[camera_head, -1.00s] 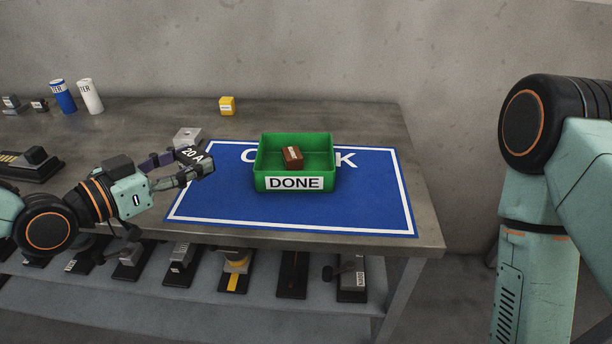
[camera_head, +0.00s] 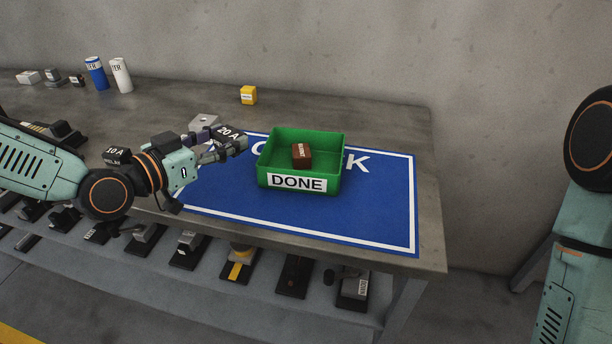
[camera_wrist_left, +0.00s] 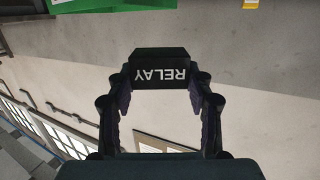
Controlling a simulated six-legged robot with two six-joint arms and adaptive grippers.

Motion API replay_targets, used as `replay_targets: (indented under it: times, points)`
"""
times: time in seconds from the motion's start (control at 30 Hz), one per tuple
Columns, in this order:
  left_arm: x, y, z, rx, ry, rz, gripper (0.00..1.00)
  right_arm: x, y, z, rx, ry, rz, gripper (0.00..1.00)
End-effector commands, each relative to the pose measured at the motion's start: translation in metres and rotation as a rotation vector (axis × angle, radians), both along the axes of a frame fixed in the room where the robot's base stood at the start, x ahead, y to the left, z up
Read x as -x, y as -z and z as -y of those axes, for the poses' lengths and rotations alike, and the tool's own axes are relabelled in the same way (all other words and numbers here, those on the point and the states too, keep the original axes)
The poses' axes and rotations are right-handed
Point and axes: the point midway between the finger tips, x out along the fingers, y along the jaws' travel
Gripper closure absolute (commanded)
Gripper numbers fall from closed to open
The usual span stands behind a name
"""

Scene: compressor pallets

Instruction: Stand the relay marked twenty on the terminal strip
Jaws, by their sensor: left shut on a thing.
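My left gripper (camera_head: 236,147) is shut on the dark relay marked 20 A (camera_head: 229,133) and holds it in the air, left of the green tray. In the left wrist view the relay (camera_wrist_left: 161,74) sits between the fingertips of my left gripper (camera_wrist_left: 161,88), with the word RELAY upside down. Another dark relay, marked 10 A (camera_head: 117,155), shows just behind my left arm. A dark base with a block on it (camera_head: 64,133) lies at the left, partly hidden by my arm; I cannot tell if it is the terminal strip. My right gripper is out of view.
A green tray marked DONE (camera_head: 297,182) holds a brown block (camera_head: 302,155) and stands on a blue mat (camera_head: 350,222). A grey block (camera_head: 204,122), a yellow block (camera_head: 248,95) and two cylinders (camera_head: 108,74) stand farther back. Several parts fill the shelf below.

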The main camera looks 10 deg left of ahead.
Motion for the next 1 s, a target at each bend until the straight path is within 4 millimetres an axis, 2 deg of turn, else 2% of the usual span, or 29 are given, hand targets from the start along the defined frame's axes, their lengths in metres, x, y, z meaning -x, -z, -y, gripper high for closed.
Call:
replay_targets:
  times: [0.4,0.67,0.9,1.0]
  points:
    - [0.001,0.060,-0.005,-0.001,-0.005,-0.002,0.80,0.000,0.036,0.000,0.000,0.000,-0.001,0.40]
    - [0.000,0.074,-0.004,0.000,-0.005,0.000,0.80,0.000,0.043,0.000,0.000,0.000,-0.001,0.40]
    - [-0.001,0.103,-0.002,0.000,-0.004,-0.001,0.80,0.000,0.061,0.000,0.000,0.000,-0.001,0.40]
    - [-0.001,0.103,-0.001,0.002,-0.004,0.000,0.80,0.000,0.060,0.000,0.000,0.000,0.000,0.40]
